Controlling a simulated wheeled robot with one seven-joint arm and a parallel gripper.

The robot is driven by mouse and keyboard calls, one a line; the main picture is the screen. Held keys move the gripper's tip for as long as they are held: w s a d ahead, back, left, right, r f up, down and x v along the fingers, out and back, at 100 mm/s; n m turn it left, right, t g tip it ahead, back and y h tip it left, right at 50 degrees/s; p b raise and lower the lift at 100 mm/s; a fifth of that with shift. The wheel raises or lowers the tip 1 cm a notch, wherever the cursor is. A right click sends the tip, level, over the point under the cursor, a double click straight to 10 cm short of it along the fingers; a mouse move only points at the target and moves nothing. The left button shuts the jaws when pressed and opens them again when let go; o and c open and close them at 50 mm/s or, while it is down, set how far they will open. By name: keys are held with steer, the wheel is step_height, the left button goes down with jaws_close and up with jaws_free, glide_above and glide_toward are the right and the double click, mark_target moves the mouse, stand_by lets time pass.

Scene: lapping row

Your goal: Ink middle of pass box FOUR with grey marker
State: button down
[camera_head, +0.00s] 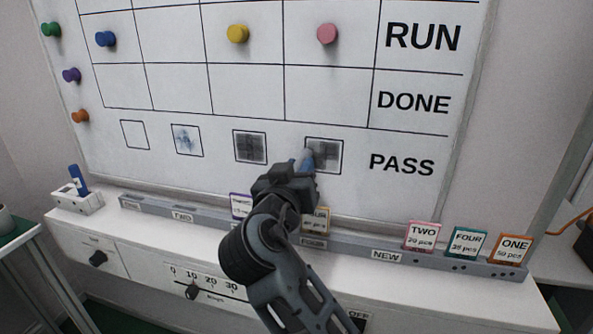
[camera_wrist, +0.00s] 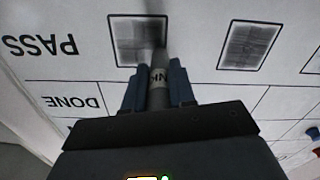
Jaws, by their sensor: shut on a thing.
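My gripper (camera_head: 294,172) is shut on the grey marker (camera_wrist: 158,92), which has a pale label ending in "NK". The marker points at the pass box nearest the word PASS (camera_head: 334,157), which also shows in the wrist view (camera_wrist: 125,36). That box has dark grey ink across its middle. The tip overlaps the box; I cannot tell whether it touches the board. The box to its left (camera_head: 250,147) is also inked grey. Farther left are a box with faint blue marks (camera_head: 187,140) and a blank box (camera_head: 134,135). No box number is readable.
Yellow (camera_head: 238,34) and pink (camera_head: 327,33) magnets sit in the RUN row. A blue marker (camera_head: 78,180) stands in a white holder (camera_head: 72,203) at far left.

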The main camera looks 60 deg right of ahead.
steer(key=s+d, duration=0.2)
steer(key=s, duration=0.4)
steer(key=shift+s+d+b, duration=0.15)
steer(key=shift+d+b, duration=0.05)
steer(key=shift+b, duration=0.1)
stand_by(0.4)
steer(key=shift+b+v, duration=0.9)
steer(key=shift+v, duration=2.05)
steer(key=shift+a, duration=0.1)
steer(key=v, duration=0.3)
steer(key=shift+r, duration=0.1)
